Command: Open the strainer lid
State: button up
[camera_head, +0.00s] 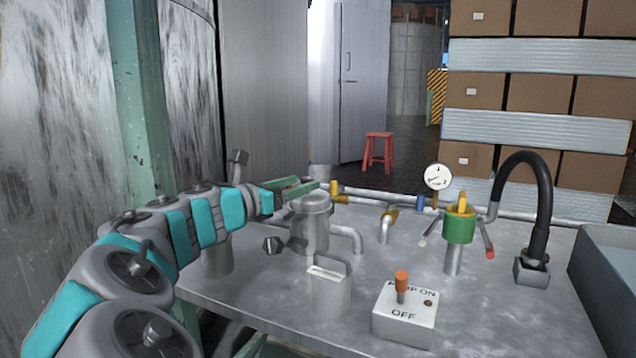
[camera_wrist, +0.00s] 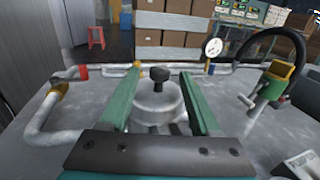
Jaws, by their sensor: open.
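The strainer (camera_head: 309,232) is a grey metal cylinder standing on the metal bench. Its round lid (camera_head: 309,205) is seated on top and also shows in the wrist view (camera_wrist: 158,103), with a black knob (camera_wrist: 158,77) at its centre. My gripper (camera_head: 313,185) is over the lid, with its long green fingers spread. In the wrist view, my gripper (camera_wrist: 163,76) has one finger on each side of the knob, apart from it. The head view does not show the knob clearly behind the fingers. I cannot tell how far the fingertips are above the lid.
A dark hex-headed bolt (camera_head: 272,245) sticks out left of the strainer. A metal holder (camera_head: 330,285) and a pump switch box (camera_head: 404,312) stand in front. Pipes, a gauge (camera_head: 438,177), a green valve (camera_head: 459,228) and a black hose (camera_head: 545,195) lie to the right.

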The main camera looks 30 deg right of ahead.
jog(key=shift+b+x, duration=0.45)
jog(key=shift+x, duration=2.65)
jog(key=shift+c, duration=0.2)
grip_shut()
